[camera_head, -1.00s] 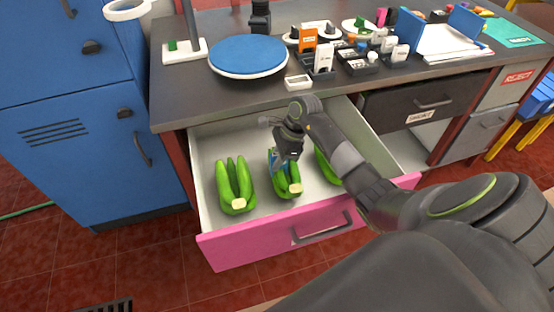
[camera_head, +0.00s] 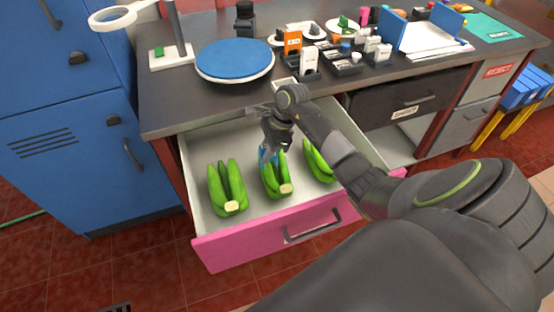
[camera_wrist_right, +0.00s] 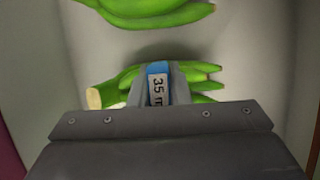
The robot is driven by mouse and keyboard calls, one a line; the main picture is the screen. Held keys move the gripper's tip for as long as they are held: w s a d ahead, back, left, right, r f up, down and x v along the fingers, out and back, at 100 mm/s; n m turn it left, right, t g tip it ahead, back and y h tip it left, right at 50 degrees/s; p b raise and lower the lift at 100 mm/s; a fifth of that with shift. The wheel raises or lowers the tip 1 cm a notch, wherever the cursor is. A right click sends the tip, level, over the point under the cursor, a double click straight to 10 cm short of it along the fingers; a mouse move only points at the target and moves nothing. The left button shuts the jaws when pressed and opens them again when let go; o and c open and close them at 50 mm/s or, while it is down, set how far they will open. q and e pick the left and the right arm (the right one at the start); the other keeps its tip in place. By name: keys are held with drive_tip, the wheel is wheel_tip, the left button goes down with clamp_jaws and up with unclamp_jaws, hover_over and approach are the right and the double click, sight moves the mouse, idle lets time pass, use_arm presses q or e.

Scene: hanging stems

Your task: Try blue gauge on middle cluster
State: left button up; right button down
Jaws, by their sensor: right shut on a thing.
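Green banana clusters lie in the open pink-fronted drawer (camera_head: 255,234): a left cluster (camera_head: 227,190), a middle cluster (camera_head: 275,185) and a right cluster (camera_head: 320,163). My right gripper (camera_head: 270,150) is shut on the blue gauge (camera_head: 263,157) at the far part of the middle cluster. My left gripper is not in view.
The desk above holds a blue round pad (camera_head: 235,60), a white-framed magnifier lamp (camera_head: 170,55) and a rack of small gauges (camera_head: 345,62). A blue cabinet (camera_head: 70,120) stands left.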

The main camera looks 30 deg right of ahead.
sight(264, 146)
drive_tip(key=shift+r+p, duration=1)
drive_tip(key=shift+r, duration=1.05)
